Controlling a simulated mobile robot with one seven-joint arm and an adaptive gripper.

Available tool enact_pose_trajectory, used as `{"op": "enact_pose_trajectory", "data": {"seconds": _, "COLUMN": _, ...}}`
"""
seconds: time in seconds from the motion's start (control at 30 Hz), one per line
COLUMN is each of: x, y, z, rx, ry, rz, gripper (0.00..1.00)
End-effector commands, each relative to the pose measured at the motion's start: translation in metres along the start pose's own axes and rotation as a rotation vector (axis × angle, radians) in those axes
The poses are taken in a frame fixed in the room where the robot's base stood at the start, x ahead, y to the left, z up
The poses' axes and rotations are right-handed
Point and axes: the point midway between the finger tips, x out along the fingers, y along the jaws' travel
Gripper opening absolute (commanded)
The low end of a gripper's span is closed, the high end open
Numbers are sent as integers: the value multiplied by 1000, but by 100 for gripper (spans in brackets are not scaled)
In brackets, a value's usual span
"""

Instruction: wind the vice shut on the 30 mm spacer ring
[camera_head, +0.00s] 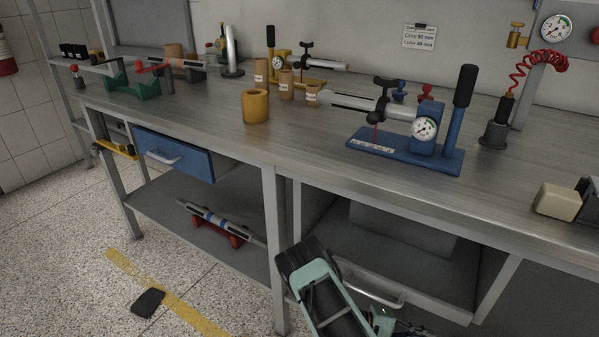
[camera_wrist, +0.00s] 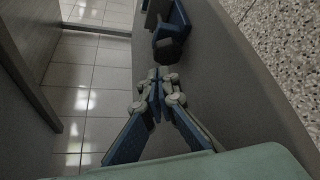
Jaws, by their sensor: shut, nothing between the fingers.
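A green vice-like device (camera_head: 134,86) with red-knobbed levers stands at the far left of the bench in the head view; its jaw gap is too small to make out. Several tan labelled cylinders (camera_head: 286,84) stand mid-bench. Their labels are too small to read, so I cannot tell which ring is the 30 mm spacer. In the wrist view my gripper (camera_wrist: 155,76) is shut and empty, its blue fingers meeting at the tips. A dark blue part (camera_wrist: 171,36) lies beyond the tips; I cannot tell what it is. In the head view my fingers are not clearly visible.
A yellow-orange cylinder (camera_head: 256,106) stands near the bench's front edge. A blue gauge press (camera_head: 405,150) with a black lever is right of it. A blue drawer (camera_head: 172,150) sticks out below the bench (camera_head: 330,165). A dark object (camera_head: 148,302) lies on the floor.

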Motion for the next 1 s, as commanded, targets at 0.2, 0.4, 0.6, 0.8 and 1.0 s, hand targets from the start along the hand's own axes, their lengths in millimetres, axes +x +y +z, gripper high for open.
{"op": "enact_pose_trajectory", "data": {"seconds": 0.2, "x": 20, "y": 3, "z": 14, "rx": -2, "ry": -4, "rz": 0, "gripper": 0}}
{"op": "enact_pose_trajectory", "data": {"seconds": 0.4, "x": 43, "y": 1, "z": 25, "rx": -3, "ry": -3, "rz": 2, "gripper": 0}}
{"op": "enact_pose_trajectory", "data": {"seconds": 0.6, "x": 56, "y": 1, "z": 31, "rx": -1, "ry": -2, "rz": 2, "gripper": 0}}
{"op": "enact_pose_trajectory", "data": {"seconds": 0.8, "x": 60, "y": 0, "z": 33, "rx": -2, "ry": -1, "rz": 0, "gripper": 0}}
{"op": "enact_pose_trajectory", "data": {"seconds": 1.0, "x": 60, "y": 0, "z": 33, "rx": -2, "ry": -1, "rz": 0, "gripper": 0}}
